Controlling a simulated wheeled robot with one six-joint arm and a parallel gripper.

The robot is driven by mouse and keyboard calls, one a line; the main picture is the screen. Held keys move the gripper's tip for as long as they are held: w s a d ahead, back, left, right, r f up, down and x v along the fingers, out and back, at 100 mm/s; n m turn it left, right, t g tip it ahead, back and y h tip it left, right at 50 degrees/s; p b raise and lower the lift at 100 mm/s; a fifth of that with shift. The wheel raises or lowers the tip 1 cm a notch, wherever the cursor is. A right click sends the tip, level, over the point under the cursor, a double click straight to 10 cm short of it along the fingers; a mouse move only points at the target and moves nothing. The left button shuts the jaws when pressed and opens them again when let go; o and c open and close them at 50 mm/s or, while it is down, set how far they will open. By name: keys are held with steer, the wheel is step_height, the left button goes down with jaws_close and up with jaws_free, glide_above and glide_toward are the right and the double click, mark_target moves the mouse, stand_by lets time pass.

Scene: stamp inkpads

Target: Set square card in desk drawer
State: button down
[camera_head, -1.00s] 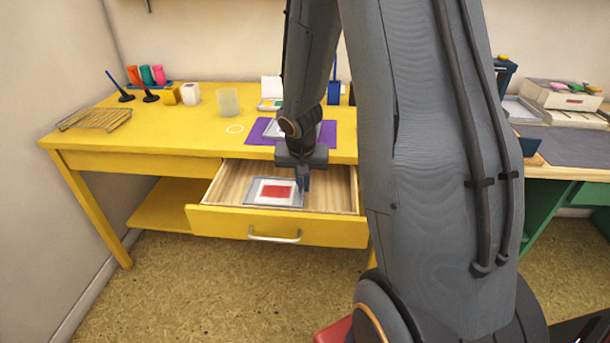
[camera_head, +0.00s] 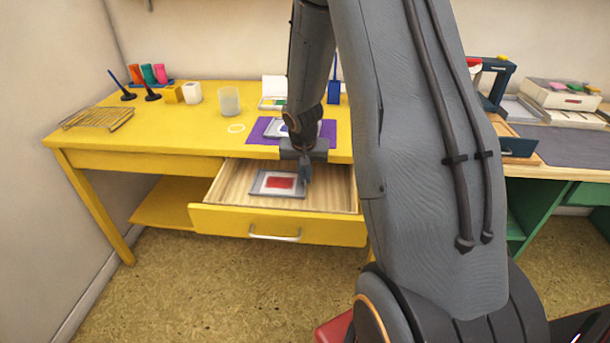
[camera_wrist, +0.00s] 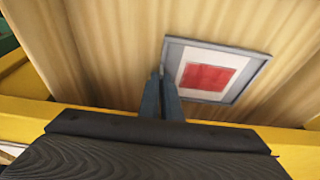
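The square card (camera_head: 280,183), a red square on white inside a grey border, is inside the open drawer (camera_head: 275,224) of the yellow desk (camera_head: 160,128). It also shows in the wrist view (camera_wrist: 208,77), over the drawer's pale wooden floor (camera_wrist: 110,50). My gripper (camera_head: 305,176) points down into the drawer at the card's right edge. In the wrist view my gripper's two fingers (camera_wrist: 162,85) are close together at the card's border, shut on it. I cannot tell whether the card touches the drawer floor.
A purple mat (camera_head: 262,130) with a grey-framed piece lies on the desk behind my gripper. A clear cup (camera_head: 229,101), a white block (camera_head: 192,93) and a wire rack (camera_head: 95,118) stand to the left. The drawer's right part is bare.

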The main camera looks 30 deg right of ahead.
steer(key=c, duration=2)
jaws_free()
steer(key=shift+r+p, duration=0.35)
steer(key=v, duration=1)
steer(key=s+a+r+n+g, duration=0.1)
steer(key=s+a+r, duration=0.1)
steer(key=s, duration=0.6)
steer(key=s+a+r+n+g+y, duration=0.1)
steer(key=s+a, duration=0.2)
steer(key=s, duration=0.5)
steer(key=s+a+r+n+y+p, duration=0.1)
steer(key=s+a+r+n, duration=0.1)
steer(key=s, duration=0.6)
steer(key=shift+s+a+r+g, duration=0.1)
steer(key=shift+a+r+g, duration=0.1)
steer(key=shift+r+g, duration=0.15)
